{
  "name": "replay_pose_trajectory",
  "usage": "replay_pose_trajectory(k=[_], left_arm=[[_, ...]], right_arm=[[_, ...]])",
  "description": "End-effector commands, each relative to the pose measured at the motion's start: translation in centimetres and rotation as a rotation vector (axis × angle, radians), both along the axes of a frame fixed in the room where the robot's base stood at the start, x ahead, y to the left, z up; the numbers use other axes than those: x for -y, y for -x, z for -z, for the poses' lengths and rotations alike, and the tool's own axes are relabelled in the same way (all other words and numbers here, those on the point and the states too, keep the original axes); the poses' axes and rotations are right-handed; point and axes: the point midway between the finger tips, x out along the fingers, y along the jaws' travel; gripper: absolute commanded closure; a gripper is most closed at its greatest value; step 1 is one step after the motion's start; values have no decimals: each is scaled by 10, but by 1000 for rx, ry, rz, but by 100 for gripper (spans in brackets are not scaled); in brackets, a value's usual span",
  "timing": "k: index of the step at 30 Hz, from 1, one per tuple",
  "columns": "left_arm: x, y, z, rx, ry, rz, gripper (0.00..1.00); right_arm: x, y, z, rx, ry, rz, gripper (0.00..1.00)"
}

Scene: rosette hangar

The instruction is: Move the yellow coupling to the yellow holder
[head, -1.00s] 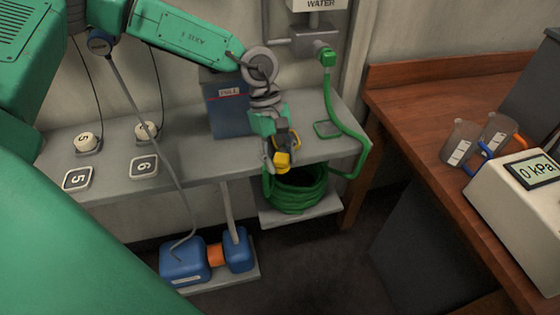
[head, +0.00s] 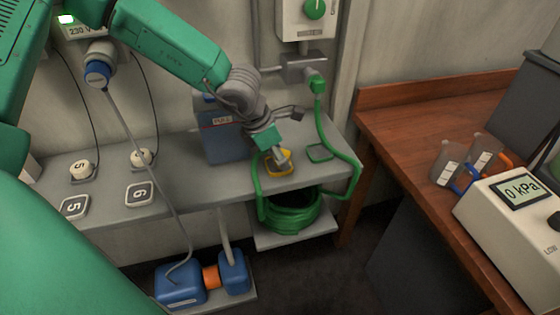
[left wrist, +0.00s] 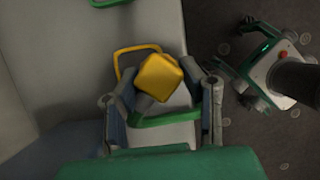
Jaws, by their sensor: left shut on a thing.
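The yellow holder (head: 277,174) is a yellow square outline on the grey shelf, near its front edge. My left gripper (head: 279,156) is directly over it in the head view. The yellow coupling (left wrist: 160,77) is between the fingers of my left gripper (left wrist: 165,88) in the left wrist view, and the gripper is shut on it. There it covers the lower right part of the yellow holder (left wrist: 120,62). In the head view the fingers largely hide the coupling. I cannot tell whether it touches the shelf. My right gripper is not in view.
A green square outline (head: 320,153) lies to the right on the shelf (head: 185,172). A blue container (head: 225,138) stands behind my left gripper. A green hose (head: 345,160) runs down to a coil (head: 292,217) below. A wooden bench (head: 400,130) stands at the right.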

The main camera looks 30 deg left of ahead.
Motion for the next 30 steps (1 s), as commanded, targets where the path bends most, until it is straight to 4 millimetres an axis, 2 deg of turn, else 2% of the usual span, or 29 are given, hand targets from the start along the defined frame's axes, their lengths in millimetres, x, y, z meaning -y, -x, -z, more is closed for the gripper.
replay_pose_trajectory(k=[15,21,30], left_arm=[[-18,-18,-34,1,-3,-643,95],[-21,-20,-38,-2,2,-738,95],[-22,-20,-38,-4,4,-741,95]], right_arm=[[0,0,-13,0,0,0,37],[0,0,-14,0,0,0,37],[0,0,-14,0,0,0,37]])
